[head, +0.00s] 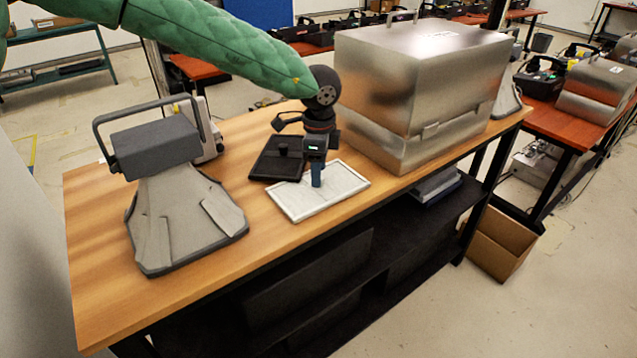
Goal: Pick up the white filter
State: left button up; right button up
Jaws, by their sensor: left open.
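The white filter (340,198) is a flat, pale rectangular panel with a raised rim, lying on the wooden table near its front edge. My left gripper (317,180) comes down from above over the filter's back middle part. Its blue finger points down and ends at or just above the panel; I cannot tell whether it touches. The gripper is open, and one finger hides most of the other. My right gripper is not in view.
A black tray-like panel (276,160) with a knob lies just behind the filter. A large metal box (420,90) stands close on the right. A grey device with a handle (185,215) stands on the left. Bare tabletop (100,260) shows at the left end.

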pick_arm(q)
jog(key=shift+f, duration=0.7)
grip_shut()
jog(key=shift+r, duration=0.15)
